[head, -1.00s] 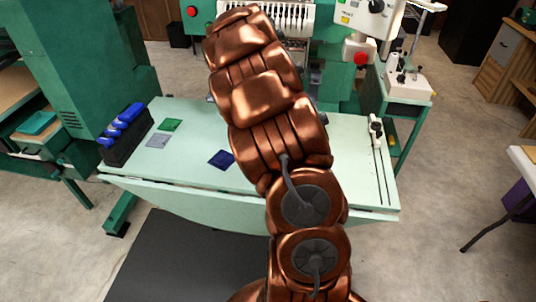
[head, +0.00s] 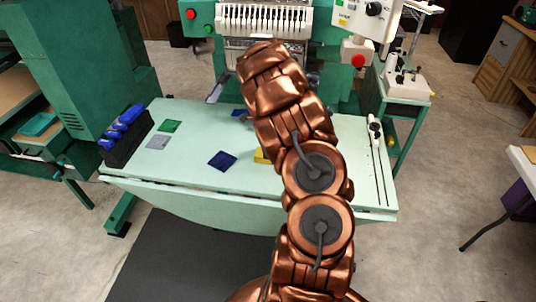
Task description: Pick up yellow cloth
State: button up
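A small piece of yellow cloth (head: 261,157) lies on the pale green table. Only its left part shows; my copper-coloured arm covers the rest. My arm reaches across the table from the front, toward the machine at the back. My gripper is hidden behind the arm links, so its fingers and its distance from the cloth cannot be seen.
The pale green table (head: 190,181) also bears a dark blue cloth (head: 222,161), a green cloth (head: 170,126) and a grey cloth (head: 158,142). A black bin with blue items (head: 125,140) stands at its left edge. An embroidery machine (head: 262,20) stands behind.

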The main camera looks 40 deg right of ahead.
jog(key=f, duration=0.2)
jog(key=f+p, duration=0.1)
jog(key=shift+d+f, duration=0.2)
jog(key=shift+f, duration=0.15)
jog(key=shift+w+f, duration=0.1)
jog(key=shift+f, duration=0.15)
jog(key=shift+c, duration=0.4)
jog(key=c, duration=1.1)
jog(key=shift+o, duration=0.2)
jog(key=shift+r, duration=0.1)
